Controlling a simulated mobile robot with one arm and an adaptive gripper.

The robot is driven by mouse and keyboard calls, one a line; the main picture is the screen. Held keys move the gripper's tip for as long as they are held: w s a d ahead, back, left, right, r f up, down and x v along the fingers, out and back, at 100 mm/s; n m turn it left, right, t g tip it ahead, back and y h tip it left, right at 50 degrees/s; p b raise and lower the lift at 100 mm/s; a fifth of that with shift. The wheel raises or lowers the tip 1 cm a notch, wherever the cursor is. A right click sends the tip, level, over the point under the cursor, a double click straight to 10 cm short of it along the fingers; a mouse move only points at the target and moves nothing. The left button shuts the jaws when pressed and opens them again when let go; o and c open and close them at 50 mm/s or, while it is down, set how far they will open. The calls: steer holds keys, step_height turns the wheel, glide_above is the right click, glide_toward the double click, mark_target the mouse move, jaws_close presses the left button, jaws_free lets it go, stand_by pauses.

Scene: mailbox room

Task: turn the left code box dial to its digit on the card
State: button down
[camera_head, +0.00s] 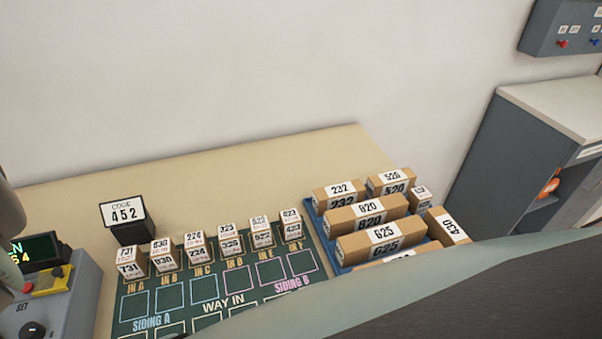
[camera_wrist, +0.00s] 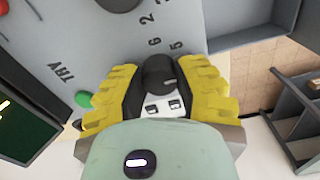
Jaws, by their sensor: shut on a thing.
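In the wrist view my gripper (camera_wrist: 160,80) has its yellow-padded fingers closed around a black dial knob (camera_wrist: 157,68) on a grey panel (camera_wrist: 110,45). Printed digits curve around the knob, partly hidden by the fingers; its pointer setting is unclear. A green button (camera_wrist: 83,99) marked TRY sits on the panel. In the head view the code card (camera_head: 124,212) stands upright on the table and reads CODE 452.
In the head view a grey box (camera_head: 50,300) with a SET knob and dark screen stands at left. A green mat (camera_head: 180,318) holds several numbered blocks. A blue tray (camera_head: 318,222) of cartons stands right. My arm covers the lower right.

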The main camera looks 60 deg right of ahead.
steer(key=c, duration=0.6)
jaws_free()
steer(key=shift+d+r, duration=0.1)
steer(key=shift+r, duration=3.6)
